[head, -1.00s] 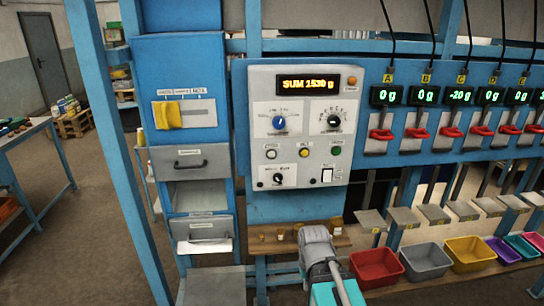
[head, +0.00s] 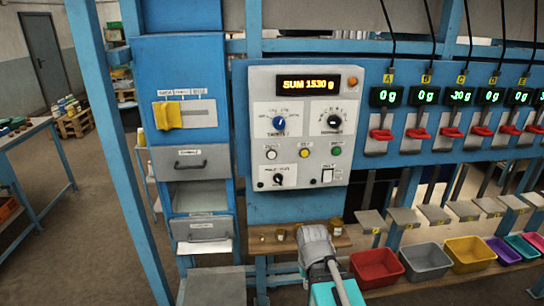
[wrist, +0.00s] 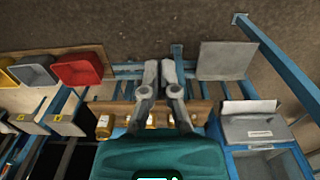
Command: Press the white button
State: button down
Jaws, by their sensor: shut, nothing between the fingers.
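The white button (head: 271,154) is a small round button in a dark ring. It is at the left of a row of three on the grey control panel (head: 343,183), beside a yellow button (head: 304,153) and a green button (head: 337,150). Nothing covers it in the head view. My gripper (wrist: 160,72) shows in the wrist view with its two grey fingers close together, shut and empty. The wrist view shows no panel face or white button. In the head view my arm rises at the bottom middle, below the panel; the fingertips cannot be made out there.
The panel has a lit display (head: 309,84), a blue knob (head: 279,122) and black knobs. Small jars (head: 255,235) stand on a wooden shelf below it. A blue drawer cabinet (head: 186,120) is left; coloured bins (head: 377,268) and red-levered scales (head: 381,134) are right.

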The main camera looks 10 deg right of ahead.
aim_at(274, 158)
jog(key=w+a+r+n+t+h+p, duration=0.3)
jog(key=w+r+n+p, duration=0.3)
jog(key=w+r, duration=0.5)
jog(key=w+a+r+n+t+h+p, duration=0.3)
jog(key=w+r+n+t+p, duration=0.3)
jog(key=w+r, duration=0.6)
jog(key=w+a+p, duration=0.1)
jog(key=w+p, duration=0.1)
jog(key=w, duration=0.1)
jog(key=shift+a+r, duration=0.15)
jog(key=shift+r, duration=0.05)
jog(key=shift+w, duration=0.15)
jog(key=w, duration=0.8)
jog(key=shift+w, duration=0.25)
jog(key=shift+w+p, duration=0.3)
jog(key=shift+w, duration=0.55)
dwell(1.7)
jog(key=shift+s, duration=0.85)
dwell(0.4)
